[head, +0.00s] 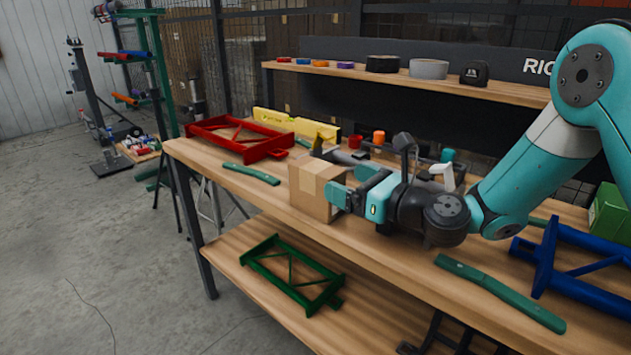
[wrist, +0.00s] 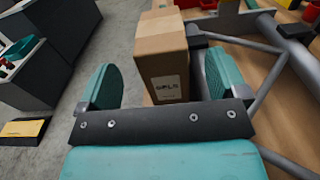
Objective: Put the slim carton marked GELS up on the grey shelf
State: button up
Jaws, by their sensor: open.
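The slim brown carton (head: 314,188) stands upright on the wooden workbench near its front edge. In the wrist view the carton (wrist: 163,55) shows its label, which reads GELS, facing my gripper. My gripper (head: 350,184) is open at the carton's right side in the head view. In the wrist view the gripper's teal fingers (wrist: 163,80) are on either side of the carton, with a gap showing at each side. A raised wooden-topped shelf (head: 440,82) with a dark grey back runs behind the bench; no other grey shelf is clear.
Tape rolls (head: 429,68) and other small items stand on the raised shelf. A red frame (head: 240,137) and green bars (head: 251,174) lie left of the carton. A blue frame (head: 570,262) lies at right. A green frame (head: 290,275) lies on the lower shelf.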

jog(key=x, duration=0.6)
jog(key=shift+w+a+p, duration=0.2)
jog(key=shift+w+p, duration=0.05)
jog(key=shift+p, duration=0.15)
jog(key=shift+c, duration=0.2)
jog(key=shift+r, duration=0.1)
jog(key=c, duration=1.2)
notch_tip(320, 180, up, 20)
jog(key=p, duration=0.5)
notch_tip(320, 180, up, 11)
jog(key=p, duration=1.1)
send_over(324, 169)
jog(key=shift+w+r, duration=0.1)
jog(key=shift+r, duration=0.05)
